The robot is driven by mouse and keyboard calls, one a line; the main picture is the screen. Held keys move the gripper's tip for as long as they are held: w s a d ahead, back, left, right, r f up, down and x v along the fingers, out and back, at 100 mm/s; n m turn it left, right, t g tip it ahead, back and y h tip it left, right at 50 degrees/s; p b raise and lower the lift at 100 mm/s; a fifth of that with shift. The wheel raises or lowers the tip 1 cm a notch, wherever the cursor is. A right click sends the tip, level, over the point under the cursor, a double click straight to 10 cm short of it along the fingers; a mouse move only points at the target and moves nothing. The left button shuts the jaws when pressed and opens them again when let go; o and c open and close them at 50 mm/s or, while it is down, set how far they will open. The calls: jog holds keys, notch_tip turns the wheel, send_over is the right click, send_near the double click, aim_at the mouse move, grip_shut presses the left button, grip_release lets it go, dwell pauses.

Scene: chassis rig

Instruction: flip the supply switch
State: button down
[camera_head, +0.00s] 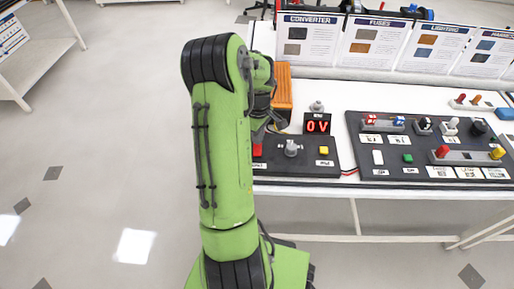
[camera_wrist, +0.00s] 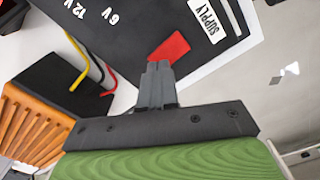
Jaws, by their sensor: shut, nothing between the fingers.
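The supply switch (camera_wrist: 170,47) is a red rocker on a dark panel (camera_wrist: 120,20), beside a white label reading SUPPLY (camera_wrist: 207,20). In the head view the red switch (camera_head: 257,150) shows at the panel's left end, partly covered by my arm. My gripper (camera_wrist: 158,68) is shut and empty. In the wrist view its tips overlap the lower left part of the red rocker; I cannot tell whether they touch it. In the head view the fingers are mostly hidden by my arm.
An orange ribbed block (camera_head: 283,95) stands behind. A larger switch panel (camera_head: 430,172) lies right. Red and yellow wires (camera_wrist: 108,80) run near my fingers.

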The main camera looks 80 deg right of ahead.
jog(key=shift+f+b, duration=0.8)
jog(key=shift+f, duration=0.2)
dwell(0.5)
jog(key=shift+r, duration=0.1)
notch_tip(320, 180, up, 7)
jog(key=p, duration=0.5)
jog(key=shift+p, duration=0.3)
